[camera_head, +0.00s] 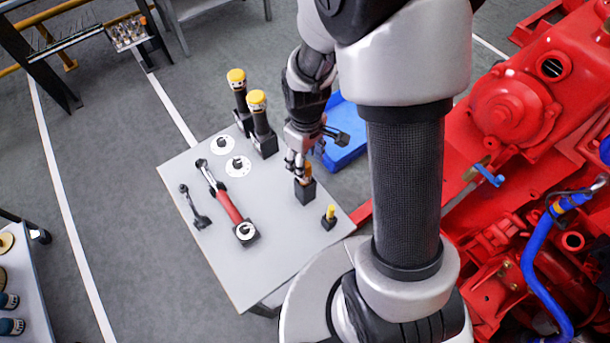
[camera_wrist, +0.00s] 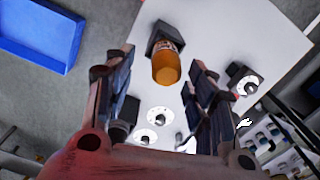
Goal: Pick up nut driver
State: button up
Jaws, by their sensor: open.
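An orange-handled tool, which I take to be the nut driver (camera_wrist: 166,67), stands in a black holder (camera_wrist: 165,38) in the wrist view. The handle end faces my wrist camera. In the head view this black holder (camera_head: 305,191) is on the right part of the grey table (camera_head: 265,260), and my gripper hides most of the handle. My gripper (camera_head: 301,170) points down over it. In the wrist view my gripper (camera_wrist: 160,80) is open, with one finger on each side of the handle. A gap shows at both sides, and nothing is gripped.
Two yellow-capped black tools (camera_head: 258,115) stand at the table's back. A red-handled wrench (camera_head: 228,205) and a small dark wrench (camera_head: 196,208) lie left. A small yellow-topped piece (camera_head: 329,213) is close on the right. A blue bin (camera_head: 345,145) and the red pumpset (camera_head: 510,110) are beyond.

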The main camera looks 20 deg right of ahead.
aim_at(305, 182)
jog(key=f, duration=0.1)
jog(key=f+b, duration=0.1)
jog(key=f, duration=0.1)
jog(key=f+b, duration=0.1)
jog(key=f, duration=0.1)
jog(key=shift+s+a, duration=0.15)
jog(key=shift+s, duration=0.25)
jog(key=shift+f, duration=0.4)
jog(key=shift+c, duration=0.5)
grip_shut()
